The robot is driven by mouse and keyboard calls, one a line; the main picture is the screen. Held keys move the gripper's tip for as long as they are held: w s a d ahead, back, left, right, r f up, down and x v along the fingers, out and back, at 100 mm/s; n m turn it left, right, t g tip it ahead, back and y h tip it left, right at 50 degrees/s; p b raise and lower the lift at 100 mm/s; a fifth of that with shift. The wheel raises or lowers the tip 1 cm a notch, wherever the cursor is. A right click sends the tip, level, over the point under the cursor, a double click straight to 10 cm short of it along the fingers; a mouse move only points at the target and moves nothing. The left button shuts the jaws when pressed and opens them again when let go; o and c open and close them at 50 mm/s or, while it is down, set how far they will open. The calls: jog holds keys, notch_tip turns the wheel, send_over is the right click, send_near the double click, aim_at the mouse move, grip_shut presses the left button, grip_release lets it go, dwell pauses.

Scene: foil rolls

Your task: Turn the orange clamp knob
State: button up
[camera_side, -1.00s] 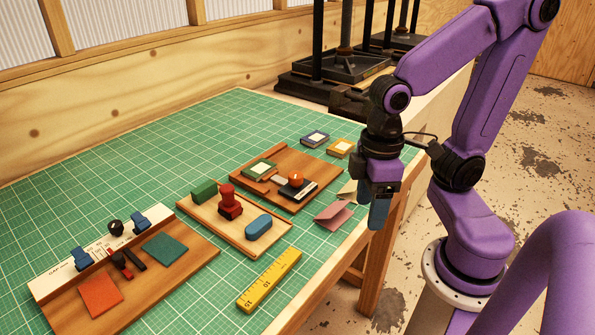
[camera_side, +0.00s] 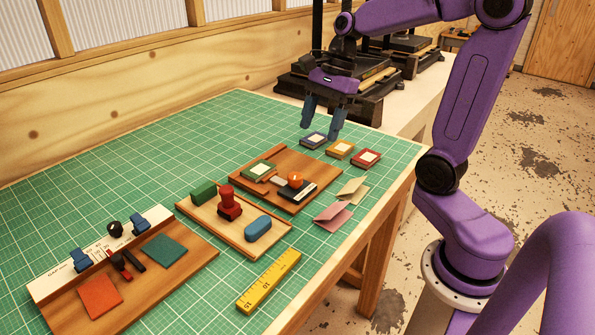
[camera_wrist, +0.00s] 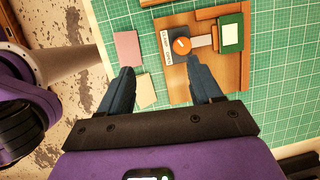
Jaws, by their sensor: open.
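The orange clamp knob (camera_side: 295,179) sits on a dark clamp block (camera_side: 298,190) on a brown wooden board (camera_side: 245,176). In the wrist view the orange knob (camera_wrist: 182,46) is above and between the fingertips, nearer the right one, with the board (camera_wrist: 178,90) under it. A small green book (camera_side: 262,168) lies on the same board, left of the knob. My gripper (camera_side: 321,122) is open and empty. In the side view it hangs above the back right of the mat, up and right of the knob and apart from it.
Blue, yellow and red small books (camera_side: 341,149) lie right of the board. Folded cards (camera_side: 334,215) lie near the mat's right edge. A tray (camera_side: 250,246) with a red stamp stands in front. Black presses (camera_side: 340,72) stand at the back.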

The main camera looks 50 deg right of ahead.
aim_at(296, 175)
jog(key=w+d+r+m+t, duration=0.1)
jog(key=w+d+r+m, duration=0.1)
jog(key=d+m, duration=0.35)
jog(key=x, duration=1.2)
jog(key=a+x, duration=0.1)
jog(key=x, duration=0.5)
jog(key=shift+a+r, duration=0.1)
jog(key=shift+r, duration=0.15)
jog(key=c, duration=1)
